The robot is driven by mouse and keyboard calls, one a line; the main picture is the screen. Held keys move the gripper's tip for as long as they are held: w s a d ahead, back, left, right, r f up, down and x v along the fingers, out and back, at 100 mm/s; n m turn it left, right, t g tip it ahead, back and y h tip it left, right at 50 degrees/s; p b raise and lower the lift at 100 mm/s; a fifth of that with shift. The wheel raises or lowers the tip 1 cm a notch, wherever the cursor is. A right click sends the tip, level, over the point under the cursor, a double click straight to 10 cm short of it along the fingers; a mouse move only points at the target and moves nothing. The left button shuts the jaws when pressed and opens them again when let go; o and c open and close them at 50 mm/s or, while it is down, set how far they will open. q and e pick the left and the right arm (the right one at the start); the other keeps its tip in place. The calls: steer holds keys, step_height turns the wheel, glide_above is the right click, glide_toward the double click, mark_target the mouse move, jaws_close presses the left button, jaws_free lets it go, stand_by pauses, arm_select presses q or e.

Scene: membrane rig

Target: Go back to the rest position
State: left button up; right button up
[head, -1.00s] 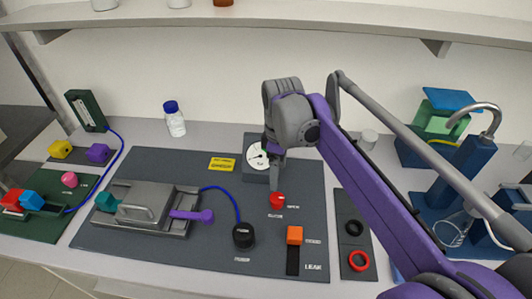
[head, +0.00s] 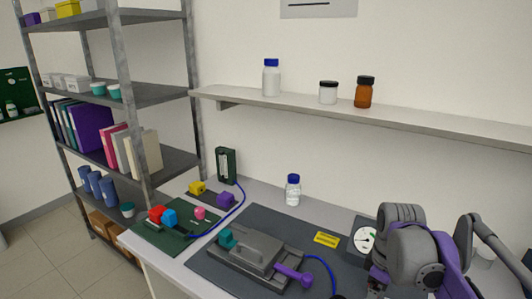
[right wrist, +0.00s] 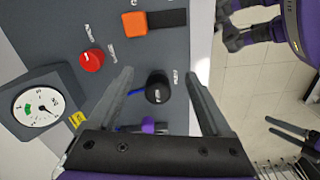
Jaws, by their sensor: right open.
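My right gripper (right wrist: 158,76) is open and empty in the right wrist view. Its two fingers are spread above the dark panel, with a black knob (right wrist: 158,87) showing between them; contact is not visible. In the head view my right arm shows at the lower right, in front of the gauge (head: 365,239), and its fingers are not clear there. Purple and grey arm parts and dark finger-like prongs show at the right of the right wrist view. They may be my left arm, but its jaw state is unclear.
The dark panel (head: 238,222) holds a grey clamp block (head: 250,252) with a purple handle (head: 293,274). A blue-capped bottle (head: 293,191) stands behind it. A wall shelf (head: 400,112) runs above, and a tall rack (head: 150,95) stands left.

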steer(key=s+a+f+m+t, duration=0.2)
steer(key=s+a+f+m, duration=0.1)
steer(key=s+f, duration=0.3)
steer(key=s+a+f+m+t, duration=0.3)
steer(key=s+f+m, duration=0.3)
steer(key=s, duration=0.3)
steer(key=shift+s+a+f, duration=0.3)
steer(key=shift+a+f, duration=0.2)
